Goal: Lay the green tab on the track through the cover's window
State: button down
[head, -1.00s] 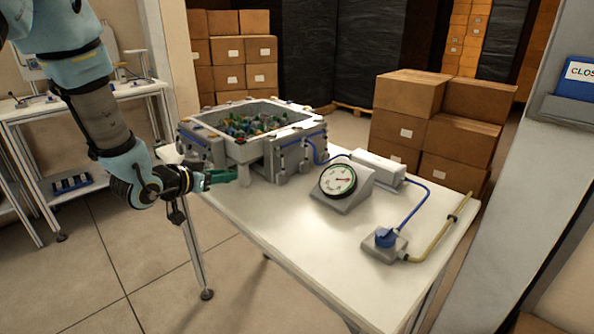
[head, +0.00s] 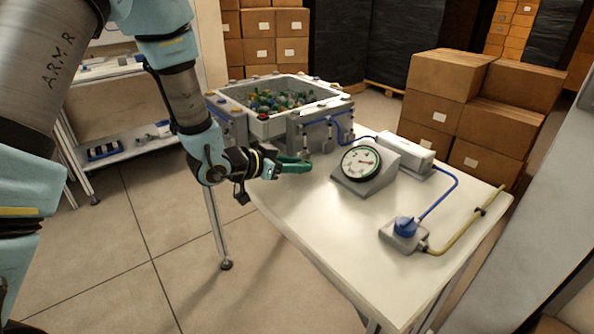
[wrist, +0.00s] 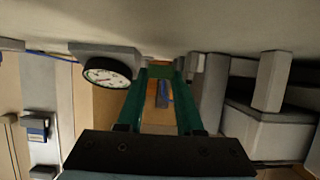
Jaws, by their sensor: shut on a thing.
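My gripper (head: 300,165) has green fingers and is at the table's near-left edge, between the grey bin and the dial gauge. In the wrist view my gripper (wrist: 161,74) is shut on a small green piece, which looks like the green tab (wrist: 160,71), between its fingertips. In the head view the tab cannot be told apart from the green fingers. I cannot make out the track or the cover's window in either view.
The grey bin (head: 254,125) of small coloured pieces stands at the table's back left. The dial gauge (head: 361,162) stands right of my gripper. A blue-knobbed box (head: 404,232) with a hose is farther right. The white table's (head: 330,225) front is clear.

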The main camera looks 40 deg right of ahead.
jog(key=shift+f, duration=1.2)
jog(key=shift+f, duration=0.2)
jog(key=c, duration=0.6)
grip_release()
jog(key=shift+o, duration=0.2)
jog(key=shift+r, duration=0.15)
jog(key=shift+r, duration=0.15)
jog(key=b+v, duration=0.2)
jog(key=v, duration=1)
